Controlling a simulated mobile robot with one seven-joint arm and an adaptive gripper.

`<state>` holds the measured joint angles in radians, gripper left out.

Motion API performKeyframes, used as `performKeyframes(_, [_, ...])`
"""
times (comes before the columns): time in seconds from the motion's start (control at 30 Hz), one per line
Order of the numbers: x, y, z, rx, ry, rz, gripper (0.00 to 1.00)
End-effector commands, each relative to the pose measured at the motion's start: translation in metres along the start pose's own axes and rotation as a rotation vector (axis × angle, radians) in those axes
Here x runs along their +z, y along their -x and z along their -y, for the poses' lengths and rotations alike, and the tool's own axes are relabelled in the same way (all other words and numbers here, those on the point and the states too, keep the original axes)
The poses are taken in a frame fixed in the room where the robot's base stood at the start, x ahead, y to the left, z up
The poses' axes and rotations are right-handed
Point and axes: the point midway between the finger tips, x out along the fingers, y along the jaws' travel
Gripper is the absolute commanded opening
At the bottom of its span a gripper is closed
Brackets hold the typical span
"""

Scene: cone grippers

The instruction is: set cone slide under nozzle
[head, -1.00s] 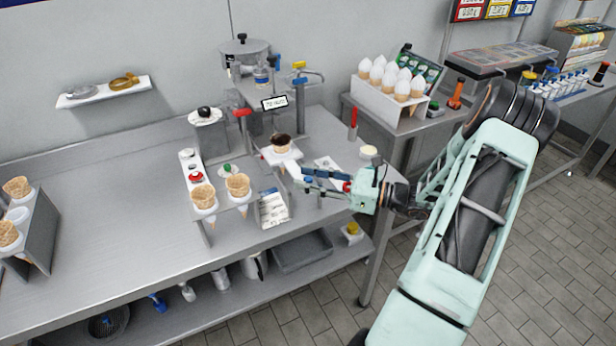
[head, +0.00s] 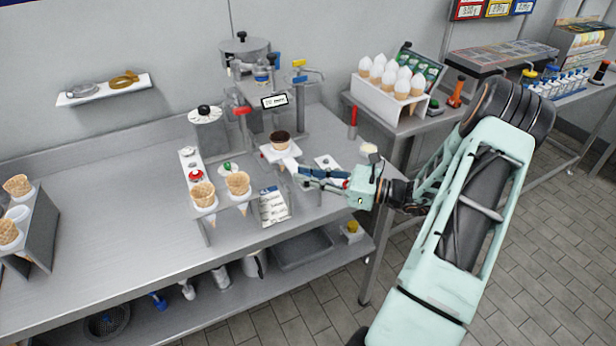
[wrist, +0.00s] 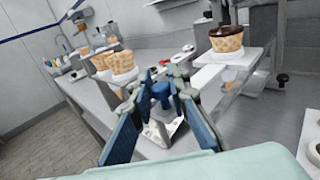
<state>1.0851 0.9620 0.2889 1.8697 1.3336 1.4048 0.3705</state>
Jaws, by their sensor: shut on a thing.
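The cone slide (head: 267,152) is a white plate at the front of the machine (head: 250,72). It carries a wafer cone with a dark chocolate rim (head: 281,142); the cone also shows upright in the wrist view (wrist: 227,39). The machine stands behind and above the slide; its nozzle is not clear to see. My gripper (head: 301,173) is low, just right of and in front of the slide. In the wrist view, my gripper's fingers (wrist: 160,88) are closed in around a blue knob (wrist: 161,92). The knob's join to the slide is hidden.
A stand with two wafer cones (head: 238,185) is left of my gripper, with a small card (head: 272,207) beside it. A red-handled tool (head: 353,122) stands at the right.

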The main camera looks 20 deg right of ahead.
Motion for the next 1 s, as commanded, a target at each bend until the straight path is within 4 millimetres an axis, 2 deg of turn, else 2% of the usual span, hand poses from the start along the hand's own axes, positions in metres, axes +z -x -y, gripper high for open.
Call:
performKeyframes(0.2, [-0.002, -0.035, 0.035, 0.001, 0.005, 0.001, 0.00])
performKeyframes(0.3, [-0.002, -0.046, 0.046, 0.000, 0.004, 0.001, 0.00])
performKeyframes(0.43, [0.000, -0.053, 0.053, -0.002, 0.002, 0.001, 0.00])
performKeyframes(0.7, [0.001, -0.052, 0.053, -0.002, 0.000, 0.001, 0.00])
performKeyframes(0.73, [0.001, -0.052, 0.053, -0.002, 0.000, 0.001, 0.19])
performKeyframes(0.8, [0.001, -0.052, 0.053, -0.002, 0.000, 0.001, 0.27])
performKeyframes(0.87, [0.001, -0.052, 0.053, -0.002, 0.000, 0.001, 0.33])
performKeyframes(1.0, [0.001, -0.052, 0.053, -0.002, 0.001, 0.001, 0.33])
